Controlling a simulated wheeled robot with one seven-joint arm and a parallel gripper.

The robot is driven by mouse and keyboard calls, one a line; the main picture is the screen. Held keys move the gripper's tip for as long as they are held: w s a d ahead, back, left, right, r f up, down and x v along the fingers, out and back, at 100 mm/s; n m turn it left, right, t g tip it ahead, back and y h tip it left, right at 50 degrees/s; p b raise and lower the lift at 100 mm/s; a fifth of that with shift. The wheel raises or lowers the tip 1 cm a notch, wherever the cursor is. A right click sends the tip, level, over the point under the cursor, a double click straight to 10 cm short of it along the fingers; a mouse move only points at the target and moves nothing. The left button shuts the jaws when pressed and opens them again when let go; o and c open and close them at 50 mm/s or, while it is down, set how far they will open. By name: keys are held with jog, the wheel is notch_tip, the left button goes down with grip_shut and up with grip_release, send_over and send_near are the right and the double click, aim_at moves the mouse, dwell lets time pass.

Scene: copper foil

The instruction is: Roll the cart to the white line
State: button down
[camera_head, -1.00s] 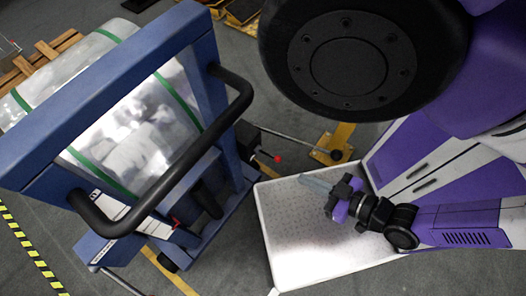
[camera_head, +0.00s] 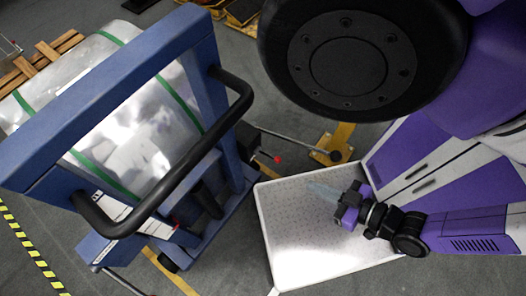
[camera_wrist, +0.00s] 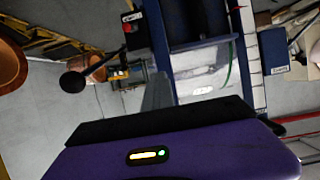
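The cart (camera_head: 110,95) is a blue frame on the left of the head view, with a black bar handle (camera_head: 170,172) facing me. It bears a big shiny silver roll (camera_head: 130,140) with green straps. My gripper (camera_head: 322,190) is to the right of the cart, pointing left, apart from the handle and holding nothing that I can see. Its finger shows in the wrist view (camera_wrist: 157,92), but the gap between the fingers cannot be made out. Part of the blue frame (camera_wrist: 203,45) stands beyond it there. I cannot make out a white line on the floor.
Yellow-black striped tape (camera_head: 30,245) runs along the floor at the left. A yellow floor line (camera_head: 170,272) passes by the cart's foot. A yellow bracket (camera_head: 335,142) and a thin rod stand to the cart's right. Wooden slats (camera_head: 45,58) lie behind the cart.

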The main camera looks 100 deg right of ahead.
dwell(0.4)
jog(key=c, duration=1.7)
grip_release()
